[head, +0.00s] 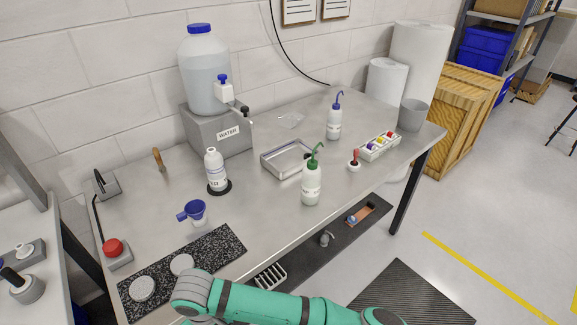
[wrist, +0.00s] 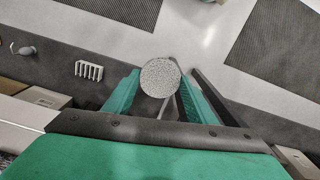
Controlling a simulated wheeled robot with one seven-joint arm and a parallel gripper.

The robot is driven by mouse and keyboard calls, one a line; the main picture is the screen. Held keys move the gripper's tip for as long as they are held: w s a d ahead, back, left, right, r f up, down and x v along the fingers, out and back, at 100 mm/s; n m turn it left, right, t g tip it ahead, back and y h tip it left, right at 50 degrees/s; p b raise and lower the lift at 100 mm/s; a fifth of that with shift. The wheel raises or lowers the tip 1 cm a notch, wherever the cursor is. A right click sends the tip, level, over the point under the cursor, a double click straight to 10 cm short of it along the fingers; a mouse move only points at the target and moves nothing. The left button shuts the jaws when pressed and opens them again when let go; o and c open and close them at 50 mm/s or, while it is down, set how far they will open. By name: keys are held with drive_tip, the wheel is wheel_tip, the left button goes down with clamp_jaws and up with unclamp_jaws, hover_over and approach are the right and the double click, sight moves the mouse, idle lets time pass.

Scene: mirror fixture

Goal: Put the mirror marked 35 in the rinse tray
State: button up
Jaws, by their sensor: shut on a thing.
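In the wrist view my gripper (wrist: 160,82) is shut on a round, grey, speckled disc (wrist: 160,76), held between the teal fingers. No number is legible on it. In the head view my teal arm crosses the bottom edge, and the gripper and held disc do not show there. Two pale round discs (head: 142,288) (head: 182,265) lie on a black speckled slab (head: 215,247) at the table's front left; no marks on them are readable. A shallow metal tray (head: 265,164), likely the rinse tray, sits mid-table and looks empty.
A green-capped bottle (head: 312,185) stands just in front of the tray. A white rack (head: 270,276) sits on the lower shelf.

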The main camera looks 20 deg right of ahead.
drive_tip(key=w+d+f+m, duration=0.2)
drive_tip(key=d+f, duration=0.1)
drive_tip(key=f, duration=1.3)
drive_tip(key=w+d+f+m, duration=0.2)
drive_tip(key=d+f+m, duration=0.1)
drive_tip(key=f, duration=1.3)
drive_tip(key=shift+m, duration=0.3)
drive_tip(key=shift+w+f, duration=0.1)
drive_tip(key=shift+d, duration=0.1)
